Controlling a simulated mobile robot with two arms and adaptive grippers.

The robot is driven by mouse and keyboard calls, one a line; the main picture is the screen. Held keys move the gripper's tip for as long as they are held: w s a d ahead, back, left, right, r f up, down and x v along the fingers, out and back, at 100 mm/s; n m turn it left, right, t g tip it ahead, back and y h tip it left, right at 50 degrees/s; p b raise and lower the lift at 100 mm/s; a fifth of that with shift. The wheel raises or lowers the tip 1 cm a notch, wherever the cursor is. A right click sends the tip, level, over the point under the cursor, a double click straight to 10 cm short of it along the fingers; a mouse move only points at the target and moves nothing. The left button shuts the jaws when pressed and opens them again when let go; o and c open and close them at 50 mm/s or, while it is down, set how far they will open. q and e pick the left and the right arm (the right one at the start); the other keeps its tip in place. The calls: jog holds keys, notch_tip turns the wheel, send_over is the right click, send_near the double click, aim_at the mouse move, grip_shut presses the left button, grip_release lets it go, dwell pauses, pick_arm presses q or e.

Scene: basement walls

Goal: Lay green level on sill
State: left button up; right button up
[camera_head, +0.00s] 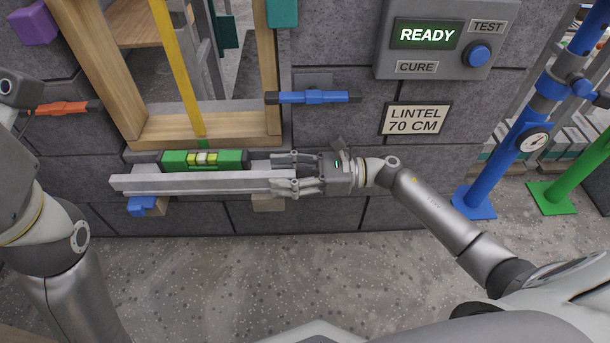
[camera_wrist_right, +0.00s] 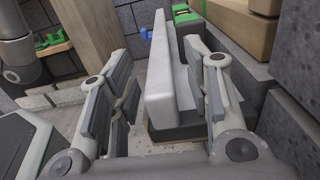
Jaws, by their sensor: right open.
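The green level (camera_head: 178,161), with pale yellow vials, lies lengthwise on the pale grey sill (camera_head: 190,184) below the wooden window frame. Its green end also shows in the right wrist view (camera_wrist_right: 184,14), beyond my fingers. My right gripper (camera_head: 282,173) is at the sill's right end, just right of the level and apart from it. It is open, and in the right wrist view its fingers (camera_wrist_right: 165,95) stand on either side of the sill's pale front bar (camera_wrist_right: 157,80). My left arm shows at the left edge; its gripper is out of view.
A yellow strip (camera_head: 178,65) hangs down through the window opening to just above the level. A blue clamp (camera_head: 313,97) is on the wall above my right gripper. Blue (camera_head: 490,165) and green (camera_head: 573,173) props stand right. The floor in front is clear.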

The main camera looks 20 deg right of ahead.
jog(key=shift+x, duration=0.85)
grip_shut()
grip_release()
jog(key=shift+d, duration=0.15)
jog(key=v, duration=1.1)
jog(key=shift+s+d, duration=0.15)
jog(key=shift+d, duration=0.25)
